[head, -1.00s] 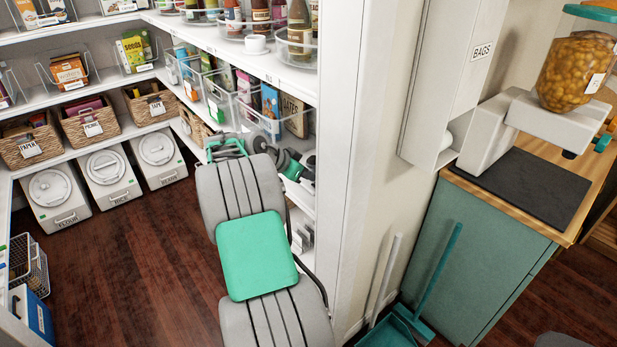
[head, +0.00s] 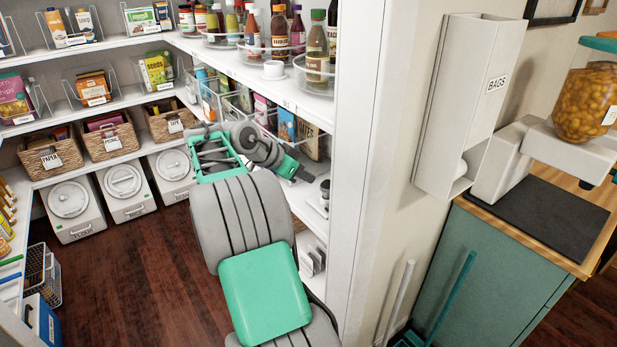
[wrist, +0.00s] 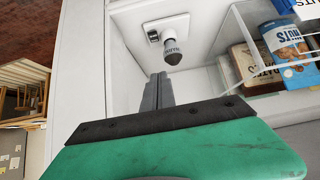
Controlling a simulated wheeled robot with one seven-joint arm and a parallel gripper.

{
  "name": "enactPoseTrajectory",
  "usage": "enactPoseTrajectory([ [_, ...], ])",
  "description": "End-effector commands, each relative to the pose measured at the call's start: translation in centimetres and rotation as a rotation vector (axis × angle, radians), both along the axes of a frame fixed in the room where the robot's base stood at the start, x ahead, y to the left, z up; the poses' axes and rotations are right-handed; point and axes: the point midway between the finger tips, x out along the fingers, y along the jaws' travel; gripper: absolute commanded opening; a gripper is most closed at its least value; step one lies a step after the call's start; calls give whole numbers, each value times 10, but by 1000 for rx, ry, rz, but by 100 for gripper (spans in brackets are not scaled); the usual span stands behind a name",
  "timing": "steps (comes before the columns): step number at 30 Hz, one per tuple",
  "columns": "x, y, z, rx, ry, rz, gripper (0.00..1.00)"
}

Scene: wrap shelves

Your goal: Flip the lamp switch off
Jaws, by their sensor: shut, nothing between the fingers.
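In the wrist view a small white fixture with a grey, dark-banded round part (wrist: 172,50) sits on the white surface ahead; it looks like the lamp. A small dark switch (wrist: 153,37) is on its left side; I cannot read its position. My gripper (wrist: 159,78) is shut and empty, its fingertips just short of the fixture and apart from it in the picture. In the head view my gripper (head: 305,176) reaches into the right shelf bay, close to a small grey and dark item (head: 325,190) that may be the lamp.
Clear bins with boxes (wrist: 285,45) stand right of the lamp in the wrist view. In the head view, a white door-side wall edge (head: 357,180) stands right of my arm. Bottles (head: 317,50) line the shelf above. The dark wood floor (head: 140,270) is open on the left.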

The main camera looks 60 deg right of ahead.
Motion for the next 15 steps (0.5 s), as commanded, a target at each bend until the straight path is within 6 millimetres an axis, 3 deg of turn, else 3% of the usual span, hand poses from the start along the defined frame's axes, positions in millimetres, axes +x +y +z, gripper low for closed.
enactPoseTrajectory([
  [2, 14, 18, 3, 30, 6, 87, 0],
  [4, 36, 54, 4, 84, 22, 248, 0],
  [5, 47, 77, 3, 117, 34, 343, 0],
  [8, 70, 180, -6, 240, 97, 734, 0],
  [10, 65, 262, -21, 325, 159, 1028, 0],
  [12, 44, 336, -39, 397, 223, 1296, 0],
  [15, 3, 412, -63, 469, 304, 1596, 0],
])
